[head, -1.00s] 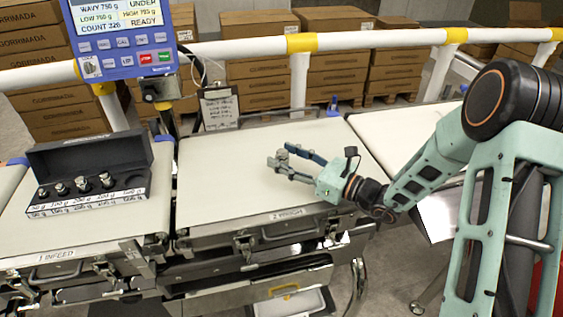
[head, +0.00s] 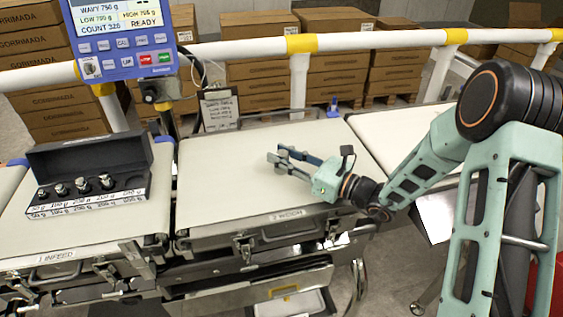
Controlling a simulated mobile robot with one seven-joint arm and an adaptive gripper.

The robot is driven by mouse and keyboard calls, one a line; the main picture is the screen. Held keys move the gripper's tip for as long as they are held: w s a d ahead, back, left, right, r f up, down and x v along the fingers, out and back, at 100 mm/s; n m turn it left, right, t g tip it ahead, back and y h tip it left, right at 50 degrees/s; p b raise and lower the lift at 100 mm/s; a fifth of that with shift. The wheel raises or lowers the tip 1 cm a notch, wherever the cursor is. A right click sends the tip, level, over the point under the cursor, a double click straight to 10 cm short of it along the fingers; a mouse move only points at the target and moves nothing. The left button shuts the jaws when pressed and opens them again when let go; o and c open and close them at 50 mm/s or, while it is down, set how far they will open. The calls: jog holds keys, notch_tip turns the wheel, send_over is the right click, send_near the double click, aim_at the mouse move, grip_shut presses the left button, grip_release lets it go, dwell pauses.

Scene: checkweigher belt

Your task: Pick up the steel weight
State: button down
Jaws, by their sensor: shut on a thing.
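My gripper (head: 277,154) is over the middle of the weigh belt (head: 225,190), coming in from the right, with its fingers pointing left. It is shut on the steel weight (head: 283,154), a small grey piece at the fingertips, mostly hidden by the fingers. How far the weight is above the belt is hard to tell.
On the infeed belt at left, an open black case (head: 88,168) holds several other steel weights. A white rail with yellow joints runs across the back. Most of the weigh belt is bare.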

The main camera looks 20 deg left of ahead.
aim_at(283, 152)
jog(key=shift+r, duration=0.1)
jog(key=shift+r, duration=0.4)
notch_tip(283, 152, up, 2)
jog(key=shift+r+p, duration=0.15)
jog(key=shift+p, duration=0.15)
jog(key=s+r+p, duration=0.1)
jog(key=s+r, duration=0.8)
jog(key=s, duration=0.5)
jog(key=shift+d+r+p, duration=0.15)
jog(key=shift+r+p, duration=0.2)
jog(key=shift+r, duration=0.05)
